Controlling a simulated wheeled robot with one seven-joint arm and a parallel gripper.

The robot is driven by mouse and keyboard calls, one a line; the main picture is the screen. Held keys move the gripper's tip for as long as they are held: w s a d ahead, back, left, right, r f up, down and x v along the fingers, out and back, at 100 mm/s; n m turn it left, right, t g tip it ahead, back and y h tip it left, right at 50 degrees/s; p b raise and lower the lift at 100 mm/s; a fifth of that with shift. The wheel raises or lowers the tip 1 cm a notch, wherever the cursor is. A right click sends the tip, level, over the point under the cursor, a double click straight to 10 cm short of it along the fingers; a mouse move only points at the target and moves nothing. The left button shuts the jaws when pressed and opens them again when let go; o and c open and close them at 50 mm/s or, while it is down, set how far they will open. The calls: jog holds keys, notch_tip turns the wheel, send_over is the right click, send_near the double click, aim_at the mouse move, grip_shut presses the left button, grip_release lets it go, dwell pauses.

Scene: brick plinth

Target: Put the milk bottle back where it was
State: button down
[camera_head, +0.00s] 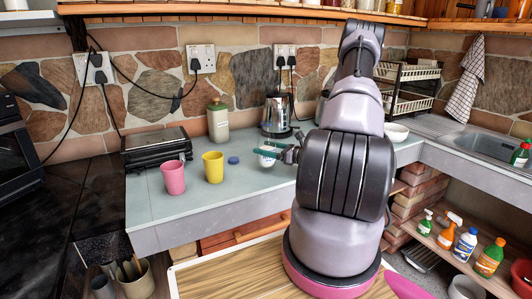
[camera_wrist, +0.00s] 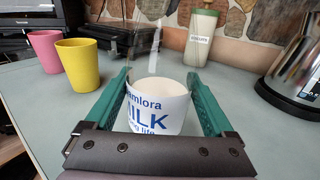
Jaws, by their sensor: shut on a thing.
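The milk bottle (camera_wrist: 156,108) has a white label with blue lettering and a clear upper part. In the wrist view it stands upright between the green fingers of my gripper (camera_wrist: 157,78), which is shut on it. In the head view the bottle (camera_head: 267,162) shows small at my gripper (camera_head: 269,153), over the counter right of the blue cap. I cannot tell whether its base touches the counter. Its lower part is hidden by my gripper in the wrist view.
The grey counter (camera_head: 200,205) holds a pink cup (camera_head: 173,178), a yellow cup (camera_head: 213,168), a blue cap (camera_head: 233,160), a black grill (camera_head: 155,147), a lidded canister (camera_head: 218,121) and a metal kettle (camera_head: 276,115). The counter front is clear between the yellow cup and my arm.

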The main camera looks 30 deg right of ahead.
jog(key=shift+f, duration=0.65)
jog(key=shift+f, duration=0.15)
grip_release()
